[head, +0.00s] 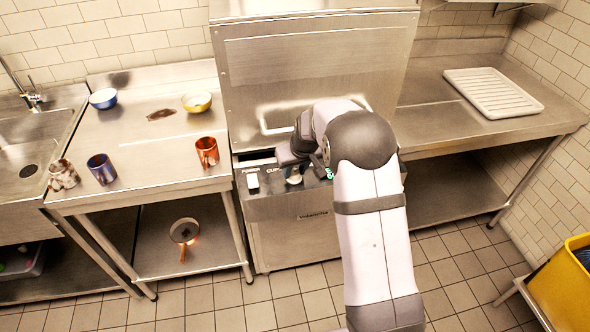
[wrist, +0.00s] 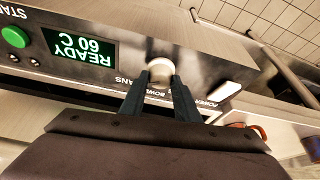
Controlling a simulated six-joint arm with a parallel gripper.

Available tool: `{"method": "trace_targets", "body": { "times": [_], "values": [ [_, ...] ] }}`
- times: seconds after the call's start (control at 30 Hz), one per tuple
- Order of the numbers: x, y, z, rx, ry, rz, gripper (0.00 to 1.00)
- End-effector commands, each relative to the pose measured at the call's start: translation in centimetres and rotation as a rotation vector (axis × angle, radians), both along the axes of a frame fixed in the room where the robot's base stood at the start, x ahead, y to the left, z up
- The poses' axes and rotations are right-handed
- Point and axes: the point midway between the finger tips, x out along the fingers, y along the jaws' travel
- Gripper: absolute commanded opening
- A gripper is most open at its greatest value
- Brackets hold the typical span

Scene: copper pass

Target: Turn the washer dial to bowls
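The washer dial (wrist: 160,68) is a pale round knob on the steel washer's front control panel. In the wrist view, upside down, it sits between the fingertips of my gripper (wrist: 160,77). The fingers are apart, one on each side of the dial; I cannot tell whether they press on it. Lettering for bowls and pans shows partly beside the fingers. The dial's pointer direction is not clear. In the head view the dial (head: 294,175) shows just below my gripper (head: 290,157), whose fingers are hard to make out there.
The panel has a white power switch (head: 252,181), a green start button (wrist: 14,37) and a display (wrist: 79,48) reading READY 60 C. Mugs and bowls stand on the left counter (head: 140,150). A white rack (head: 492,93) lies on the right counter.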

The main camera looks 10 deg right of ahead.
Motion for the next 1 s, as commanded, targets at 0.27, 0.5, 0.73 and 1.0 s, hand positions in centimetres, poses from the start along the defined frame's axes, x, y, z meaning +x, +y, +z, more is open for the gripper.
{"method": "trace_targets", "body": {
  "times": [0.27, 0.5, 0.73, 1.0],
  "values": [
    [-0.02, -0.06, -0.14, 0.001, 0.001, 0.039, 0.07],
    [0.08, -0.23, -0.33, 0.001, -0.002, 0.165, 0.07],
    [0.16, -0.39, -0.44, 0.002, -0.002, 0.361, 0.07],
    [0.29, -0.51, -0.18, 0.002, -0.002, 0.608, 0.07]
  ]
}}
